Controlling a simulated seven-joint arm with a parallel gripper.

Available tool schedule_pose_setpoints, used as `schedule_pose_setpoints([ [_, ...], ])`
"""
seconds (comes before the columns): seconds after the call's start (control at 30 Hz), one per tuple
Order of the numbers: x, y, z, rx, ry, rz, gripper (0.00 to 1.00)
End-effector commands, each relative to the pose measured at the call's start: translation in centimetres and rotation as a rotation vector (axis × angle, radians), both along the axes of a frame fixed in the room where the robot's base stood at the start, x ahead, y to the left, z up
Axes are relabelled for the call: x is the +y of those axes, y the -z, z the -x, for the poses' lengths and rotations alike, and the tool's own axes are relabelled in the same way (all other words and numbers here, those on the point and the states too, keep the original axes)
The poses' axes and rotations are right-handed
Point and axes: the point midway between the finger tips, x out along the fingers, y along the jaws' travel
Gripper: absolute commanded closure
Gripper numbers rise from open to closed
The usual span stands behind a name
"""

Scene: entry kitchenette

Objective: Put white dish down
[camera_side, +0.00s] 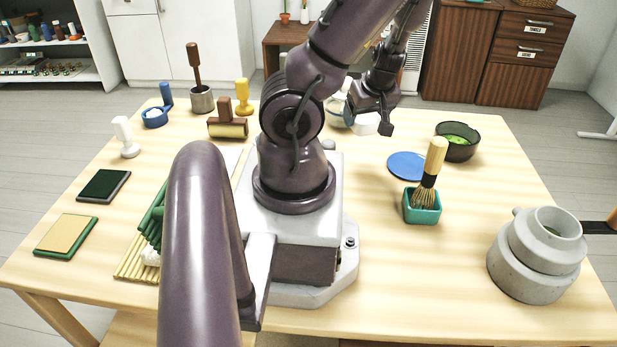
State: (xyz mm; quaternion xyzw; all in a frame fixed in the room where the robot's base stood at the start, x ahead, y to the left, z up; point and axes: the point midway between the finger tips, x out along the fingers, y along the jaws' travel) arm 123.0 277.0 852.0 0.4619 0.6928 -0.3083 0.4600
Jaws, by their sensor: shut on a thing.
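My gripper (370,118) is past my arm's base, low over the far middle of the table. It is shut on a white dish (364,126), which shows only in part between and below the fingers. I cannot tell whether the dish touches the table. A blue round plate (405,166) lies flat on the table, nearer and to the right of the gripper.
A dark bowl with green contents (457,142) stands right of the blue plate. A bamboo whisk (431,172) stands in a teal holder (421,207) in front. A grey stone mill (537,255) is at the near right. Pale items behind the gripper are partly hidden.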

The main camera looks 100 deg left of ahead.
Motion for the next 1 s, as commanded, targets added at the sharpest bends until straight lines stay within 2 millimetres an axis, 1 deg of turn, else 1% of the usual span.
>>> schedule_pose_setpoints([
  [0.03, 0.1, 0.5, 0.1, 0.001, -0.004, 0.000, 0.58],
  [0.27, 0.0, 2.1, 0.1, 0.001, -0.003, 0.001, 0.58],
  [0.6, 0.0, 6.4, 0.1, 0.000, -0.003, 0.003, 0.58],
  [0.8, 0.0, 7.9, 0.1, 0.001, -0.002, 0.001, 0.58],
  [1.0, 0.0, 10.8, 0.1, 0.001, -0.002, 0.002, 0.58],
])
